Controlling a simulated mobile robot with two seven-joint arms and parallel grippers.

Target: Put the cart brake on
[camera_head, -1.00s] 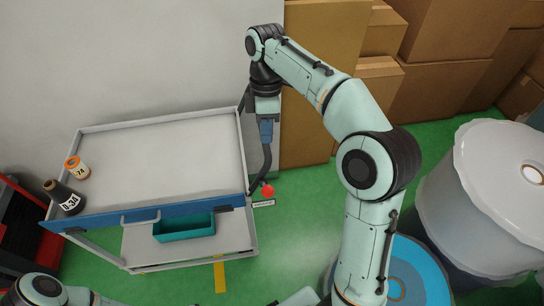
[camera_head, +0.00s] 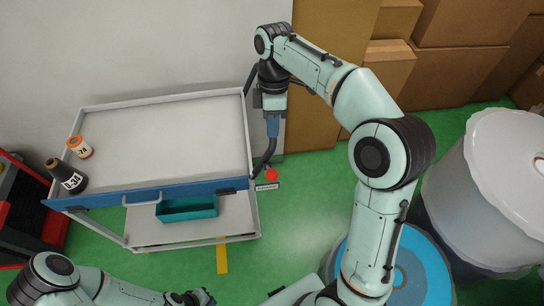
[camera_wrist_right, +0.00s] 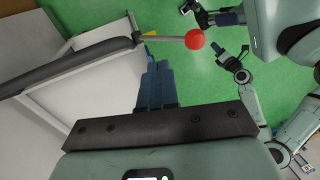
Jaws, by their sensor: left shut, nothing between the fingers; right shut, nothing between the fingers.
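The cart (camera_head: 110,101) stands against the wall, with a grey top tray and a blue front rail (camera_head: 150,193). At its right side a red ball knob (camera_head: 271,174) sits low, close to a small label plate. In the right wrist view the knob (camera_wrist_right: 194,41) is on the end of a thin grey rod, beside a black bar (camera_wrist_right: 80,62). My right gripper (camera_head: 272,130) is shut and empty, pointing down above the knob. Its blue fingers (camera_wrist_right: 156,82) show below-left of the knob, with no clear contact. My left gripper (camera_head: 205,298) is shut and empty at the bottom edge.
An orange-capped jar (camera_head: 80,147) and a dark bottle (camera_head: 67,176) stand on the tray's left. A teal bin (camera_head: 187,210) sits on the lower shelf. Cardboard boxes (camera_head: 460,75) and a large white drum (camera_head: 495,190) are at right. Green floor in front of the cart is open.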

